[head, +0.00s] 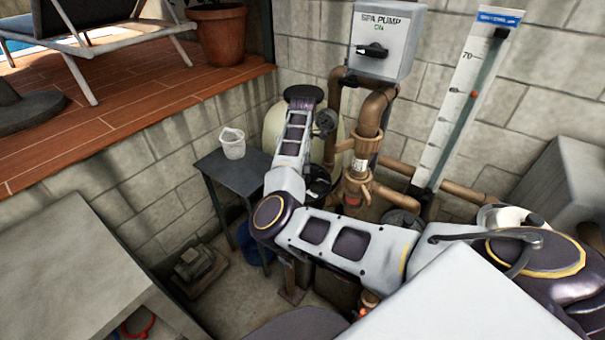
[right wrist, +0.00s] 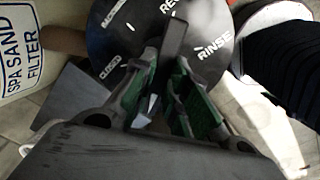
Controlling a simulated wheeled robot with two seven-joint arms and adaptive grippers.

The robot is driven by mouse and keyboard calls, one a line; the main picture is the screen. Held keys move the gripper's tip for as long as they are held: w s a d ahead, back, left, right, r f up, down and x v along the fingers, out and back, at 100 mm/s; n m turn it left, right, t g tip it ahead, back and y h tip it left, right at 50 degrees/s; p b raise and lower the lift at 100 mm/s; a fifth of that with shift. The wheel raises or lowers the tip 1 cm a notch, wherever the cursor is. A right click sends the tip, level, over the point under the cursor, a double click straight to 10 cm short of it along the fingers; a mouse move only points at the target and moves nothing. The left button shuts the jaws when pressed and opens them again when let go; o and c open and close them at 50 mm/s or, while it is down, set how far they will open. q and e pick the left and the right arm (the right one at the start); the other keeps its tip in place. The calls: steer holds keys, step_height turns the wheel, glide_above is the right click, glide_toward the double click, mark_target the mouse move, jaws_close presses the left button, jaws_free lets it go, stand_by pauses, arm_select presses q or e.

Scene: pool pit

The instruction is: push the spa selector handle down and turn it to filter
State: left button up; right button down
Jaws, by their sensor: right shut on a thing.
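My right gripper (right wrist: 168,68) is shut on the dark spa selector handle (right wrist: 176,36) in the right wrist view. Its green-padded fingers stand on both sides of the bar, whose end points towards the top of the view. The round black selector plate (right wrist: 205,22) lies beyond, with white words; RINSE is at its right and CLOSED at its left, and a word at the top is cut off. I cannot read a filter mark on the plate. In the head view my forearm hides most of this gripper. My left gripper is in neither view.
The cream sand filter tank (right wrist: 20,45) stands beside the plate; brown pipes (head: 376,108) rise at its right. A grey spa pump box (head: 395,55) hangs on the block wall. A small dark table (head: 232,175) bears a white pail (head: 232,143). A pale counter (head: 75,270) fills the lower left.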

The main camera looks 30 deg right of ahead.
steer(key=shift+f+b, duration=0.4)
steer(key=shift+f, duration=0.2)
stand_by(0.3)
steer(key=shift+n+p, duration=0.35)
steer(key=shift+n, duration=2.55)
steer(key=shift+n+p, duration=0.55)
steer(key=shift+n, duration=2.55)
steer(key=c, duration=1.3)
jaws_free()
steer(key=shift+r, duration=0.15)
